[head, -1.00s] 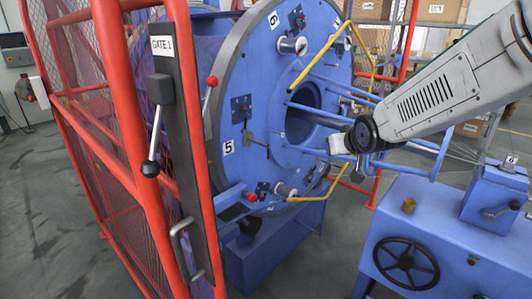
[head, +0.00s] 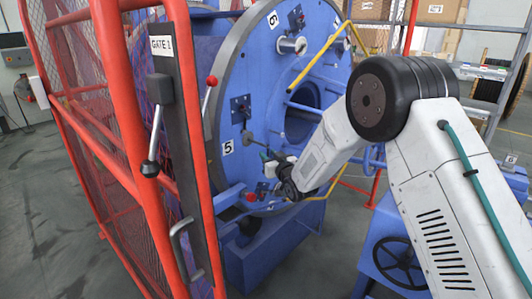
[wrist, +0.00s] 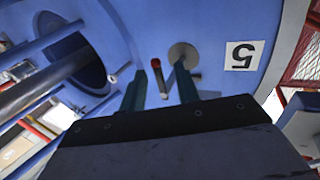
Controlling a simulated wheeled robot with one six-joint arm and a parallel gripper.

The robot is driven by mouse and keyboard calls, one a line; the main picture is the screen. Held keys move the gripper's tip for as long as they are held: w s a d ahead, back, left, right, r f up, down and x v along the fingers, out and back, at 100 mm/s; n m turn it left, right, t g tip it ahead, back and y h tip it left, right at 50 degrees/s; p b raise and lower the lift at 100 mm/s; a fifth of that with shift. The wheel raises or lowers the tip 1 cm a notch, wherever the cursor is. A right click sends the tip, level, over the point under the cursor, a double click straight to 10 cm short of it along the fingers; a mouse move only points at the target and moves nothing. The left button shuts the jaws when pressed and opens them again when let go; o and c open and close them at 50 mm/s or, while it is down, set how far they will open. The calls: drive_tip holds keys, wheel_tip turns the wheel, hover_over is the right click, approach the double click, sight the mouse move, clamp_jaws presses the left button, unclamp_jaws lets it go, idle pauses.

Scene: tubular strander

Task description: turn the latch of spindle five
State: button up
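The number 5 label (head: 228,147) is on the blue spindle disc, and it shows upside down in the wrist view (wrist: 243,55). Beside it is the latch (head: 247,137), a grey round piece with a short arm; the round piece also shows in the wrist view (wrist: 184,50). A short red-tipped lever (wrist: 157,66) lies between my fingers in the wrist view. My gripper (head: 267,157) is at the disc face, just right of the label. Its two dark green fingers (wrist: 160,72) are apart, one on each side of the lever; contact cannot be told.
A red mesh gate (head: 110,110) with a GATE 1 post stands on the left. A yellow bar (head: 318,57) and blue tubes stand out from the disc near my arm. A blue cabinet with a black handwheel (head: 398,262) is at lower right, partly behind my arm.

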sight(268, 154)
drive_tip(key=shift+x, duration=1.65)
clamp_jaws()
